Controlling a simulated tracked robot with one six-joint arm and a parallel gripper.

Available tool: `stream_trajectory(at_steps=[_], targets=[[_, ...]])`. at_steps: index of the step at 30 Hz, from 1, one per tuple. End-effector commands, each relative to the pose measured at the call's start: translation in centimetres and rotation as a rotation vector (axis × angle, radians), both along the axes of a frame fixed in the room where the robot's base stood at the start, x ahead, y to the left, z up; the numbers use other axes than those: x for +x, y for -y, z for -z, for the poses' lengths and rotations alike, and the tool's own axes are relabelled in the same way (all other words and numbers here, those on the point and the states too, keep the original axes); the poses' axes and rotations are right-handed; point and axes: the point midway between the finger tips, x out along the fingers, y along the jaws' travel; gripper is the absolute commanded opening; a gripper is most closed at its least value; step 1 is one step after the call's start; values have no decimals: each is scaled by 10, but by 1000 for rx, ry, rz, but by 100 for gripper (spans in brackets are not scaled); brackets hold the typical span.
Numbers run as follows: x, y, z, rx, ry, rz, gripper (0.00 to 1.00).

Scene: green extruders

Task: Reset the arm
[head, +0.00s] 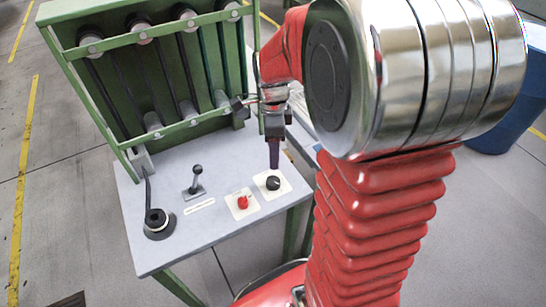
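My red arm (375,210) rises at the right of the head view, with a large metallic joint across the upper right. It reaches over the panel table, and my gripper (274,158) points down above the black knob (273,183) on a white plate. The fingertips look close to the knob; I cannot tell whether they touch it. The fingers look like one dark narrow shape from here, so their opening cannot be judged. I see nothing clearly held.
A grey table (225,225) carries a red button (243,202), a lever (195,180) and a round black base with an upright handle (157,219). A green frame (165,75) with several rods stands behind. A blue bin (505,125) is at right. Floor at left is clear.

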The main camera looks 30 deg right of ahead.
Motion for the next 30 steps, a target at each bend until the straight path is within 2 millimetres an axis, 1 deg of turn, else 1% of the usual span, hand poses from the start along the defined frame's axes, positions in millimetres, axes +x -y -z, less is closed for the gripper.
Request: stream_trajectory(at_steps=[3,20,23,26,30], targets=[[0,0,-3,0,0,0,56],[0,0,-3,0,0,-18,56],[0,0,-3,0,0,-71,56],[0,0,-3,-1,1,-168,56],[-6,-2,3,4,-10,-356,56]])
